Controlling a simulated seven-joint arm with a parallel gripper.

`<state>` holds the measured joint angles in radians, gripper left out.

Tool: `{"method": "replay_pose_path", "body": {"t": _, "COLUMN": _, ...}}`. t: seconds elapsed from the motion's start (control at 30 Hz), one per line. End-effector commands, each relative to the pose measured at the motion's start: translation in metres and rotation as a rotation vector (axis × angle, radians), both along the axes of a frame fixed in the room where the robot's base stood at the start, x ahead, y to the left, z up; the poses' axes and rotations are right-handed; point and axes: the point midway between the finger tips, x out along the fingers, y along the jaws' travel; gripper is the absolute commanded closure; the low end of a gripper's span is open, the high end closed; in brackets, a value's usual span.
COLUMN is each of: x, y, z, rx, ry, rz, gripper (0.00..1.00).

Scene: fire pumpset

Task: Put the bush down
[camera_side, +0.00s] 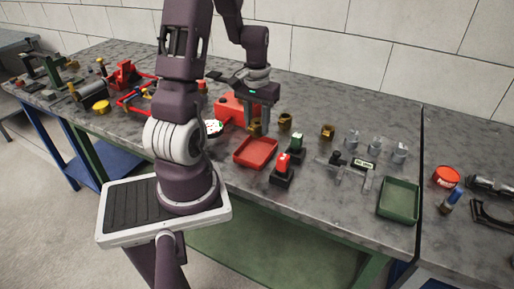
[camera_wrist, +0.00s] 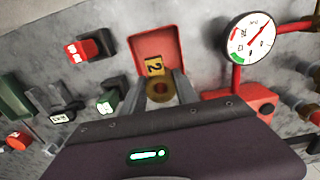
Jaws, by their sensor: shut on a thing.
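My gripper (camera_wrist: 160,92) is shut on a brass bush (camera_wrist: 160,90), a short ring with a dark bore, held between the two fingers in the wrist view. In the side view my gripper (camera_side: 256,127) points down behind the red tray (camera_side: 255,153), and the bush there is small and partly hidden by the fingers. In the wrist view the red tray (camera_wrist: 160,42) lies just beyond the bush. A yellow tag marked 2 (camera_wrist: 154,65) shows between them; I cannot tell what it is fixed to. The gap below the bush is unclear.
A red pump body (camera_side: 232,107) and a white-faced gauge (camera_wrist: 249,38) stand close by. Two more brass bushes (camera_side: 285,121) (camera_side: 327,131) stand to the right. Red-topped (camera_side: 283,163) and green-topped (camera_side: 298,143) black blocks sit right of the tray. A green tray (camera_side: 398,198) lies farther right.

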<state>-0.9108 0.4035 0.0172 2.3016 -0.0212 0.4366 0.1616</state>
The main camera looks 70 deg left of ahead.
Motion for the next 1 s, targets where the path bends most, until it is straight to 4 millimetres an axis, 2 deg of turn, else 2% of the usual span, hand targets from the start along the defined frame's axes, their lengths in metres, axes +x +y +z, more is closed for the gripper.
{"method": "replay_pose_path", "body": {"t": 0.03, "x": 0.0, "y": -0.001, "z": -0.011, "rx": -0.004, "ry": 0.003, "rz": 0.0, "gripper": 1.0}}
{"method": "replay_pose_path", "body": {"t": 0.33, "x": 0.0, "y": 0.0, "z": -0.064, "rx": -0.004, "ry": 0.002, "rz": 0.002, "gripper": 1.0}}
{"method": "replay_pose_path", "body": {"t": 0.7, "x": 0.001, "y": 0.0, "z": -0.069, "rx": 0.0, "ry": 0.0, "rz": 0.001, "gripper": 1.0}}
{"method": "replay_pose_path", "body": {"t": 0.73, "x": 0.001, "y": 0.0, "z": -0.069, "rx": 0.0, "ry": 0.0, "rz": 0.002, "gripper": 0.6}}
{"method": "replay_pose_path", "body": {"t": 0.8, "x": 0.001, "y": 0.0, "z": -0.069, "rx": 0.0, "ry": 0.0, "rz": 0.001, "gripper": 0.46}}
{"method": "replay_pose_path", "body": {"t": 0.83, "x": 0.001, "y": 0.0, "z": -0.069, "rx": 0.0, "ry": 0.0, "rz": 0.001, "gripper": 0.42}}
{"method": "replay_pose_path", "body": {"t": 1.0, "x": 0.001, "y": 0.0, "z": -0.069, "rx": 0.0, "ry": 0.0, "rz": 0.001, "gripper": 0.42}}
